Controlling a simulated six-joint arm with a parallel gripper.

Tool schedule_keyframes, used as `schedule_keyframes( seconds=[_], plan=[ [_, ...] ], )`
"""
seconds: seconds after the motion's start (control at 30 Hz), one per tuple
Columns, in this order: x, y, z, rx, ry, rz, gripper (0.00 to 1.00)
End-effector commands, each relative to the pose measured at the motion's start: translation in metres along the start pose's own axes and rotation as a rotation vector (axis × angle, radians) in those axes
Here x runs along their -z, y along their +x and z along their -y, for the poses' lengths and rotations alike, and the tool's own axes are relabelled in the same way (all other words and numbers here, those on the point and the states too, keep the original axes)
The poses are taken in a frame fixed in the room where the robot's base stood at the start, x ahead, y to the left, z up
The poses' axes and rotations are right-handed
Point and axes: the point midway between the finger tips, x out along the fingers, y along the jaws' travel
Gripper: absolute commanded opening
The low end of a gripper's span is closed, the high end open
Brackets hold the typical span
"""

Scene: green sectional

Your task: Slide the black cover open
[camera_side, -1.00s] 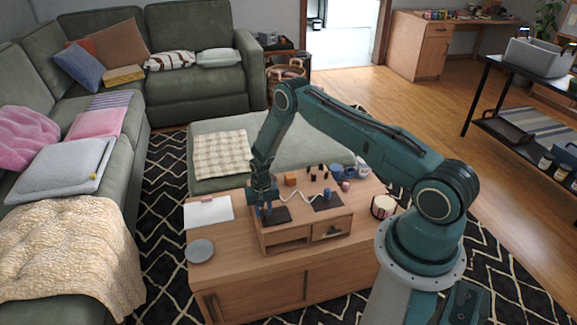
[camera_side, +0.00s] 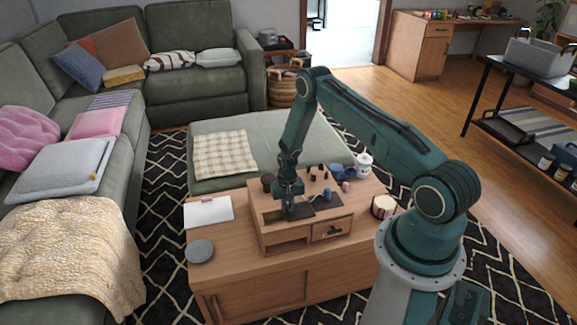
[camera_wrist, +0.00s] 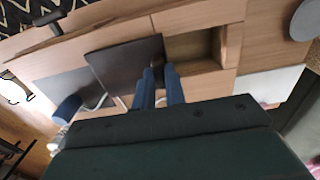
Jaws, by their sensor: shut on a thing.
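The black cover (camera_side: 301,212) lies flat on top of the wooden drawer box (camera_side: 268,240) on the coffee table. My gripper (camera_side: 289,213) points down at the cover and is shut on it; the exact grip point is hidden. In the wrist view, my blue fingers (camera_wrist: 160,88) reach the cover (camera_wrist: 122,68) near its edge on the compartment side. Beside that edge, an open, wood-lined compartment (camera_wrist: 197,47) shows, and it looks empty. In the side view, the compartment is to the left of my gripper.
A second dark panel (camera_wrist: 62,90) lies beside the cover, with a blue cylinder (camera_side: 327,194) on it. Small dark pieces (camera_side: 312,172), a blue mug (camera_side: 341,171) and a white jar (camera_side: 364,164) stand behind. A grey plate (camera_side: 200,251) and white sheet (camera_side: 208,212) lie left.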

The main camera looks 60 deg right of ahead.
Motion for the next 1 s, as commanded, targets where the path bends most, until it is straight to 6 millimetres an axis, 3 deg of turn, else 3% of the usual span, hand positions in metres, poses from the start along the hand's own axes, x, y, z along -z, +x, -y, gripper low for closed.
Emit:
schedule_keyframes(
  seconds=[0.3, 0.33, 0.43, 1.0],
  plan=[
    [0.001, 0.000, -0.002, 0.000, 0.000, -0.005, 0.00],
    [0.001, 0.000, -0.002, 0.000, 0.000, -0.005, 0.18],
    [0.001, 0.000, -0.002, 0.000, 0.000, -0.004, 0.35],
    [0.000, -0.011, -0.002, 0.000, -0.001, -0.002, 0.35]
  ],
)
